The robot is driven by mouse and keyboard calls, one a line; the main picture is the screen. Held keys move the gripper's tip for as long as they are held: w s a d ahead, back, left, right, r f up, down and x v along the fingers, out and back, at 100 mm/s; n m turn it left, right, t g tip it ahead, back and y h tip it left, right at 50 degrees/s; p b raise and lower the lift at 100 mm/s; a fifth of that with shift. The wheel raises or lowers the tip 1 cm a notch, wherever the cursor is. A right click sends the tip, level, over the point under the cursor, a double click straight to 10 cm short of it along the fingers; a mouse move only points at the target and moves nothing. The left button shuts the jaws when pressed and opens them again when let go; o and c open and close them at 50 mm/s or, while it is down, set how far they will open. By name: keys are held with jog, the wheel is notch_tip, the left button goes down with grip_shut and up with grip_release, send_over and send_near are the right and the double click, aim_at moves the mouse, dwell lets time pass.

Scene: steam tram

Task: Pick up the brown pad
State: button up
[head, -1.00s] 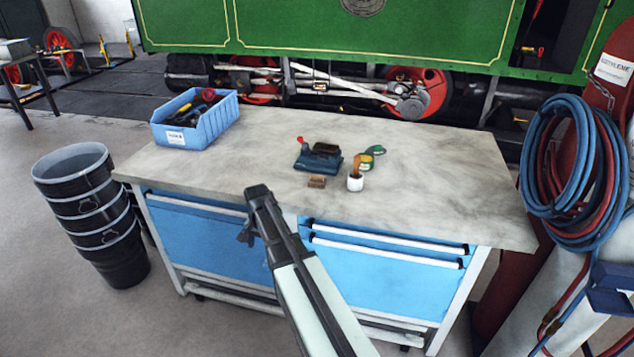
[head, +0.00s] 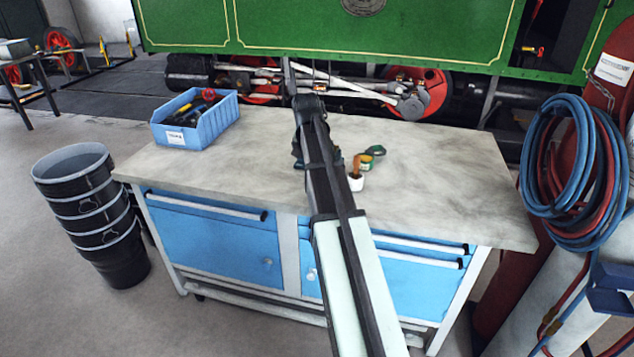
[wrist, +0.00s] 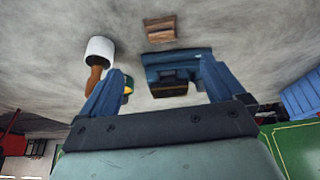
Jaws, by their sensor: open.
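The brown pad (wrist: 160,30) is a small block lying on the worktop, seen at the top of the wrist view. In the head view my arm hides it. My gripper (wrist: 160,66) is open, its two blue fingers spread, with nothing held. The pad lies apart from the fingers, beyond their tips in the wrist view. A dark blue device with a dark block (wrist: 170,75) shows between the fingers. In the head view my arm reaches over the worktop and hides most of that device.
A blue bin of tools (head: 207,130) stands at the worktop's (head: 440,180) back left. The right side is clear.

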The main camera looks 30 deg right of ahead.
jog(key=x, duration=0.7)
jog(key=shift+f, duration=0.2)
jog(key=shift+a+x, duration=0.15)
jog(key=shift+x, duration=1.35)
jog(key=shift+a+x, duration=0.1)
jog(key=shift+x, duration=1.4)
jog(key=shift+s, duration=0.15)
jog(key=shift+c, duration=0.2)
jog(key=c, duration=1)
notch_tip(320, 180, up, 10)
